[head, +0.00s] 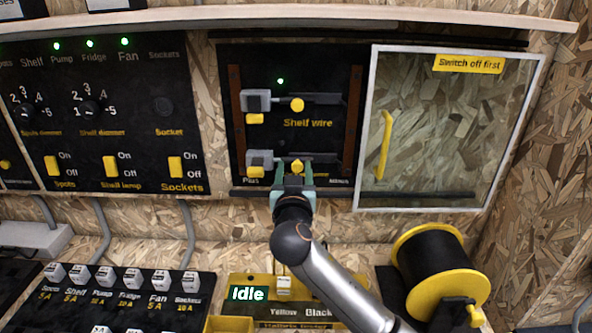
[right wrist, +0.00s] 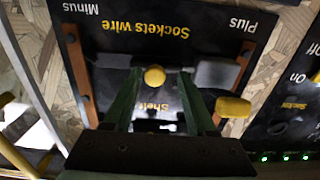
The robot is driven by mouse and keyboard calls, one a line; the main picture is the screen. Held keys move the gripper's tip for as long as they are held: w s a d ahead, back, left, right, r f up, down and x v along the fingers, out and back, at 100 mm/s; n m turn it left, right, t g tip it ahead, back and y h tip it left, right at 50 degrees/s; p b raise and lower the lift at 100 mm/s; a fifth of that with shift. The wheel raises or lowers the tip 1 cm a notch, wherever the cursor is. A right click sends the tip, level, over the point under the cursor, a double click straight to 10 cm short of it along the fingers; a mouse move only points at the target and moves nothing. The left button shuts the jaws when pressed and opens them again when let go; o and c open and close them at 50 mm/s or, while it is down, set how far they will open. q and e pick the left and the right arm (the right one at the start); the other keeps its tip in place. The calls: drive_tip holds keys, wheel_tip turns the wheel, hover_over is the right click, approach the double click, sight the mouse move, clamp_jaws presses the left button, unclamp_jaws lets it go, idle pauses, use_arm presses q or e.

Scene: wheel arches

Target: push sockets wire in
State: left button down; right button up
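The black wire panel (head: 317,78) holds two rows. The upper is labelled Shelf wire. The Sockets wire label (right wrist: 150,29) shows upside down in the right wrist view. The lower row has a yellow knob (head: 297,167), also in the right wrist view (right wrist: 154,75), on a grey bar beside a grey block (right wrist: 217,74). My right gripper (head: 293,178) is at this knob. Its two fingers (right wrist: 159,76) stand apart on either side of the knob, with a gap visible on one side; contact on the other is unclear. My left gripper is out of view.
A clear cover with a white frame (head: 545,95) and yellow handle (head: 384,145) is slid right, leaving the wire rows uncovered. A switch panel (head: 110,110) is at left, its Sockets switch (head: 175,167) beside On and Off. A black cable spool (head: 438,275) stands lower right.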

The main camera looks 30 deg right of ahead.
drive_tip(key=shift+s, duration=0.1)
drive_tip(key=b+v, duration=0.1)
drive_tip(key=v, duration=1.1)
drive_tip(key=shift+b, duration=0.4)
drive_tip(key=shift+s+a, duration=0.15)
drive_tip(key=shift+s, duration=0.05)
